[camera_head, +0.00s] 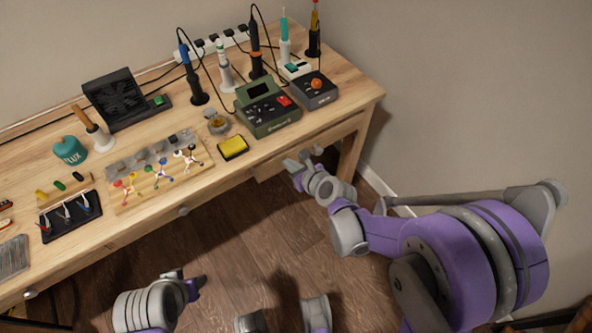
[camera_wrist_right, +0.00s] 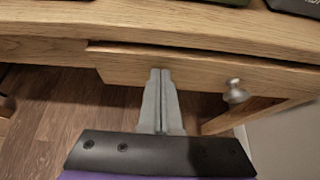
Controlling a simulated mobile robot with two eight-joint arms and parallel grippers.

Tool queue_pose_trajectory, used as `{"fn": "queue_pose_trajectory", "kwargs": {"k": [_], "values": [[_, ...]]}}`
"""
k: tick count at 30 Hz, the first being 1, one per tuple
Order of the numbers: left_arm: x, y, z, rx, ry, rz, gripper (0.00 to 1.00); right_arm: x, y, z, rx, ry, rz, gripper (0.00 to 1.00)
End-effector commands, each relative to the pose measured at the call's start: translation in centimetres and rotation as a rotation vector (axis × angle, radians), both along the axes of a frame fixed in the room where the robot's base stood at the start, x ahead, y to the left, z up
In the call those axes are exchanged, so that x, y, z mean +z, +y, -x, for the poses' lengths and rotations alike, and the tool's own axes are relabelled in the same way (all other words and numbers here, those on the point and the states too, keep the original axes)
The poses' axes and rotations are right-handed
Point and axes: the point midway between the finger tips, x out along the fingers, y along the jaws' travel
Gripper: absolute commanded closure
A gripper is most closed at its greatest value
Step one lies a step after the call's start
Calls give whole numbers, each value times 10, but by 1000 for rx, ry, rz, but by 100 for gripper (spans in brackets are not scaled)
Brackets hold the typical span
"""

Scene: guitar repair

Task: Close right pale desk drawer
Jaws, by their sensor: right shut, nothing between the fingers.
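The right pale desk drawer (camera_head: 325,134) is under the right end of the wooden desk. In the right wrist view its front (camera_wrist_right: 200,75) stands slightly proud of the desk frame, with a dark gap along its top edge. Its round metal knob (camera_wrist_right: 235,93) is to the right of my fingers. My right gripper (camera_head: 303,155) is shut and empty, with its fingertips (camera_wrist_right: 160,72) at the drawer front, left of the knob. I cannot tell whether they touch it. My left gripper (camera_head: 188,280) is low over the floor, away from the desk; its opening is unclear.
The desk top (camera_head: 340,90) holds a green soldering station (camera_head: 267,108), a fan (camera_head: 120,100), a yellow sponge (camera_head: 233,147) and several tools. Another drawer knob (camera_head: 183,210) sits further left. The wall (camera_head: 450,100) is close on the right. Wooden floor (camera_head: 240,235) is open in front.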

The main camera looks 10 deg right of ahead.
Motion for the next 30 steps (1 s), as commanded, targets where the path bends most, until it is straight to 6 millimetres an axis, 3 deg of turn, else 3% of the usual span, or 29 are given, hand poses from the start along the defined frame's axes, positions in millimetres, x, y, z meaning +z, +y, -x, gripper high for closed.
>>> {"fn": "queue_pose_trajectory", "kwargs": {"k": [11, 19, 30], "values": [[0, 0, 0, 0, 0, 0, 50, 0, 1, -3, 0, 0, 0, 100], [-7, 0, -1, 0, 3, 0, 50, -1, 15, -41, 2, 1, 0, 100], [-7, 0, -1, 0, 3, 0, 50, 1, 18, -49, -2, -3, -3, 100]]}}
